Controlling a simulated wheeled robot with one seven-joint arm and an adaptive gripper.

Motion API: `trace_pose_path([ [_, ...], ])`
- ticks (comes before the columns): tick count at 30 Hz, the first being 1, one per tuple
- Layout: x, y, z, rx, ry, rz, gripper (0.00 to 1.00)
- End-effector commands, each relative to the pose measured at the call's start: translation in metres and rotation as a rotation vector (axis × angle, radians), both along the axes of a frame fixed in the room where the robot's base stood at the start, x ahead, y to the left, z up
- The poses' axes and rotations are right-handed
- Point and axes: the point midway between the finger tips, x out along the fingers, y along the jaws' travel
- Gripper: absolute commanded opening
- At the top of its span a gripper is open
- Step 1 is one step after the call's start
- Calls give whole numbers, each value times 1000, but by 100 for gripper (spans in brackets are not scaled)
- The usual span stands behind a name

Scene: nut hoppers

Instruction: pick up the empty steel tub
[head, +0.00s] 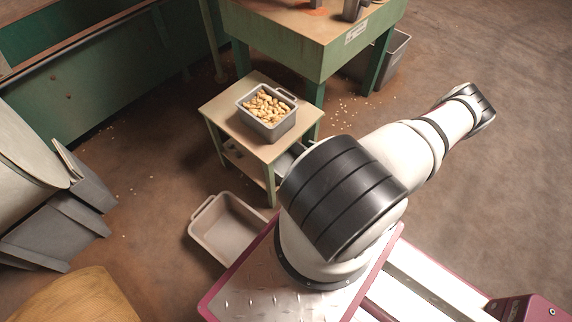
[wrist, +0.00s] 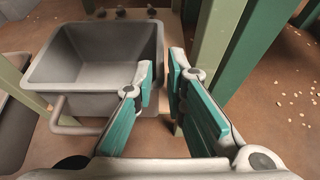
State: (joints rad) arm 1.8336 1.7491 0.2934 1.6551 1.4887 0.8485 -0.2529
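An empty grey steel tub (wrist: 98,72) fills the left of the wrist view, its bar handle (wrist: 62,122) on the near side. It appears to sit on the lower shelf of the small stand; in the head view a grey tub (head: 284,162) there is mostly hidden by my arm. A second empty tub (head: 230,228) lies on the floor, and a third tub (head: 267,112) on the stand top is full of nuts. My gripper (wrist: 164,78) is open and empty, just right of the shelf tub; the head view does not show its fingers.
The small stand (head: 218,108) has pale green legs (wrist: 206,50) close to my fingers. A larger green table (head: 290,32) stands behind it, with a grey bin (head: 396,46) beside it. Nuts are scattered on the floor. Grey hopper parts (head: 60,225) stand at left.

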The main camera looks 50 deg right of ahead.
Motion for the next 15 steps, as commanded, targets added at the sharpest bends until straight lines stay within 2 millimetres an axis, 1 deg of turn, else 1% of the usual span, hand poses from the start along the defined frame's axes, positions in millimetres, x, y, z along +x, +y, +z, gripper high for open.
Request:
trace_pose_path([
  [1, 6, 0, -4, 0, 0, 0, 12],
  [3, 12, 0, -6, -1, 0, 0, 12],
  [8, 20, -1, -9, -1, 0, 1, 12],
  [15, 47, 0, -18, 0, -1, 1, 12],
])
